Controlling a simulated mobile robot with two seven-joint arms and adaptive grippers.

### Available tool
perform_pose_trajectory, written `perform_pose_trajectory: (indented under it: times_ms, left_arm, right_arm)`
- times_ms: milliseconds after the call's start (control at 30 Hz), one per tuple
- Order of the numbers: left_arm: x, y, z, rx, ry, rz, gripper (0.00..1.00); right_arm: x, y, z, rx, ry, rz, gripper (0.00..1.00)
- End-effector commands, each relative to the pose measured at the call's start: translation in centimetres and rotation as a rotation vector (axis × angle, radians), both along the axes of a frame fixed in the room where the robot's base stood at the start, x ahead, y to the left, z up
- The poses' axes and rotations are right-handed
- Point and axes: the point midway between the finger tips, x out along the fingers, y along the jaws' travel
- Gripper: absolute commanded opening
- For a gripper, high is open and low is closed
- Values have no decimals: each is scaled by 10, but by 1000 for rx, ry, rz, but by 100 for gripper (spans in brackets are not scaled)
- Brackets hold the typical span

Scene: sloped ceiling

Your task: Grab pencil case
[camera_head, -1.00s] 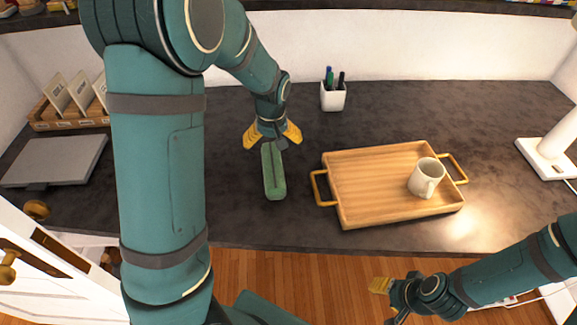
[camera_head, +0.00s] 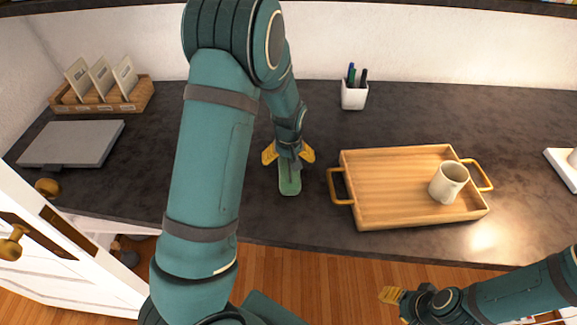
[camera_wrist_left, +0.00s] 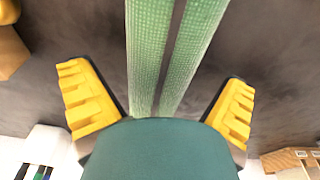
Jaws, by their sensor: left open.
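The green pencil case (camera_head: 289,183) lies on the dark countertop, left of the wooden tray. Its far end is hidden under my left gripper (camera_head: 288,155). In the left wrist view the pencil case (camera_wrist_left: 172,50) shows as a green textured body with a dark strip along its length. The yellow fingers of my left gripper (camera_wrist_left: 158,105) are spread wide, one on each side of the case's line, with no contact visible. My right gripper (camera_head: 392,296) is low at the right, over the floor in front of the counter, away from the case; its jaw opening is unclear.
A wooden tray (camera_head: 390,195) with a white mug (camera_head: 449,182) stands right of the case. A white pen cup (camera_head: 354,96) is behind. A grey closed laptop-like slab (camera_head: 72,144) and a wooden card holder (camera_head: 108,97) are at left. The counter between slab and case is clear.

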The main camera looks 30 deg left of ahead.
Motion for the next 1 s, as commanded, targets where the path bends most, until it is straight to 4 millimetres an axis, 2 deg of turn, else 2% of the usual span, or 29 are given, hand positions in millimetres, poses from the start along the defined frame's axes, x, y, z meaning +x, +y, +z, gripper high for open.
perform_pose_trajectory:
  times_ms: [33,100,333,367,500,567,600,900,1000]
  left_arm:
    - [0,1,-11,-1,3,0,100]
    - [1,1,-17,0,2,0,100]
    - [2,1,-18,-1,0,-1,100]
    - [2,1,-18,-1,0,-1,96]
    - [2,1,-18,-1,0,-1,47]
    - [2,1,-18,-1,0,-1,26]
    - [2,1,-18,-1,0,-1,23]
    - [3,1,-17,-1,0,-1,23]
    - [3,1,-10,-1,-2,-1,23]
  right_arm:
    - [0,0,-4,0,-1,0,47]
    - [1,0,-6,0,-2,-1,47]
    - [1,0,-5,0,-3,-1,47]
    - [1,0,-5,0,-3,-1,47]
    - [1,0,-5,0,-3,-1,47]
    - [1,0,-5,0,-3,-1,47]
    - [1,0,-5,0,-3,-1,47]
    - [1,0,-5,0,-3,-1,47]
    - [1,0,-3,0,-2,-1,47]
